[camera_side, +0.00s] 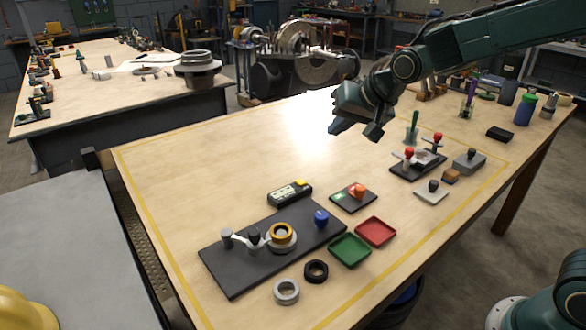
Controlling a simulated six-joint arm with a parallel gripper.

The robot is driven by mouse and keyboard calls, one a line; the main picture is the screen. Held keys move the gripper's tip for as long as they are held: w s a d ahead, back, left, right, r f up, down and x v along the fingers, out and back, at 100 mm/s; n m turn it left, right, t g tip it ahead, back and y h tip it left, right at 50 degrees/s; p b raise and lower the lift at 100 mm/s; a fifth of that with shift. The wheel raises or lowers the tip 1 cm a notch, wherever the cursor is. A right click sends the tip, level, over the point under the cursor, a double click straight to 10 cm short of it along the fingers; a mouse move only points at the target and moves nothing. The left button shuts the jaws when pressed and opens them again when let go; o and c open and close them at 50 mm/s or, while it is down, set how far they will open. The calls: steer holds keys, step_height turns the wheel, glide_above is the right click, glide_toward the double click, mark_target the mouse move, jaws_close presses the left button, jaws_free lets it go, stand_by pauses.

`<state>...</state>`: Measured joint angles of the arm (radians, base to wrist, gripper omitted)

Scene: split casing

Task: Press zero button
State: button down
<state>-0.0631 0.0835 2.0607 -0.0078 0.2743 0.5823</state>
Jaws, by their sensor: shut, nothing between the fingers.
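A small black device (290,192) with a pale display and a yellow patch lies on the table behind the dark base plate. Beside it on the right, a dark square plate (346,204) carries an orange-red knob or button and a small green patch. No label saying zero is legible on either. My gripper (357,131) is shut and empty, high above the table, behind and to the right of both.
The dark base plate (234,276) holds a brass-coloured ring, a blue knob and a lever. Green (349,250) and red (376,232) trays, a black ring (316,271) and a grey ring (286,292) lie in front. Red-knobbed clamps (409,153) stand right. The table's left-back is clear.

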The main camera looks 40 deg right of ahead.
steer(key=m+t, duration=0.1)
steer(key=m, duration=0.1)
glide_above(304, 183)
step_height(304, 183, down, 6)
steer(key=shift+r, duration=0.25)
steer(key=shift+f, duration=0.1)
steer(key=shift+f, duration=4.3)
steer(key=shift+f, duration=0.9)
steer(key=shift+r, duration=0.9)
